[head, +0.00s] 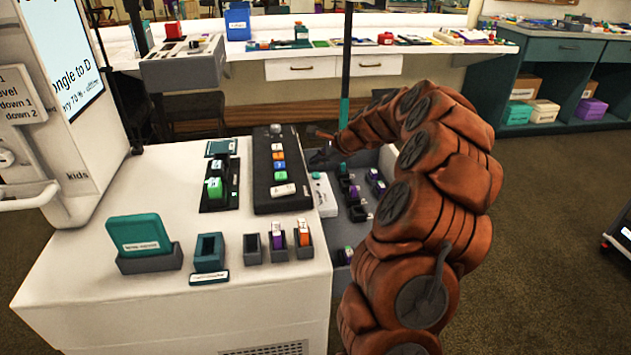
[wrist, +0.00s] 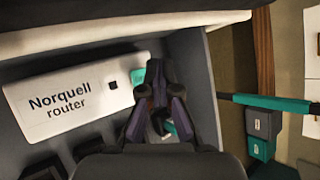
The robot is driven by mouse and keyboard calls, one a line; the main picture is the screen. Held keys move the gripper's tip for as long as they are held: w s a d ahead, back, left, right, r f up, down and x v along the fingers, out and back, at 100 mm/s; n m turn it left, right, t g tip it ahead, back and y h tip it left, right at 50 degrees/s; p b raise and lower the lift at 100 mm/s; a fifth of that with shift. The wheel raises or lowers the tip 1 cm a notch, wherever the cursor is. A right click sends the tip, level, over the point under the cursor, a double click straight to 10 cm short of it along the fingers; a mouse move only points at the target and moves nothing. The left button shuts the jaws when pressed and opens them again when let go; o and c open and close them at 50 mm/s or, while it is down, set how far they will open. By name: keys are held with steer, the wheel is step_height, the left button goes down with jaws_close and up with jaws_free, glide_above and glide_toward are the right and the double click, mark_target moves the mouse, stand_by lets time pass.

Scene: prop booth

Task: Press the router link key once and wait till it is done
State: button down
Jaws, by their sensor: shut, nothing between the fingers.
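The white router (wrist: 70,95), labelled "Norquell router", lies in a grey tray in the wrist view. It has a small black square (wrist: 112,85) on top and a teal patch (wrist: 138,77) at its right end, partly hidden by my gripper. I cannot tell which of these is the link key. In the head view the router (head: 323,194) shows at the right side of the white counter. My gripper (wrist: 156,78) is shut and empty, over or beside the router's right end; contact cannot be told. In the head view it is a dark shape (head: 322,157) beyond the router.
The grey tray (head: 357,236) holds several small dark blocks. A black power-strip-like panel (head: 262,160) and small holders (head: 210,252) stand on the white counter (head: 90,290). A dark pole with a teal band (head: 344,112) rises near my gripper.

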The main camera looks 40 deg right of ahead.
mark_target(318, 175)
steer(key=shift+f, duration=0.75)
stand_by(0.9)
steer(key=shift+f, duration=0.4)
steer(key=shift+f, duration=0.35)
stand_by(0.8)
steer(key=shift+r+p, duration=0.15)
steer(key=shift+p, duration=0.25)
steer(key=shift+r+p, duration=0.7)
steer(key=shift+p, duration=0.05)
steer(key=shift+r+p, duration=2.2)
steer(key=shift+r, duration=0.25)
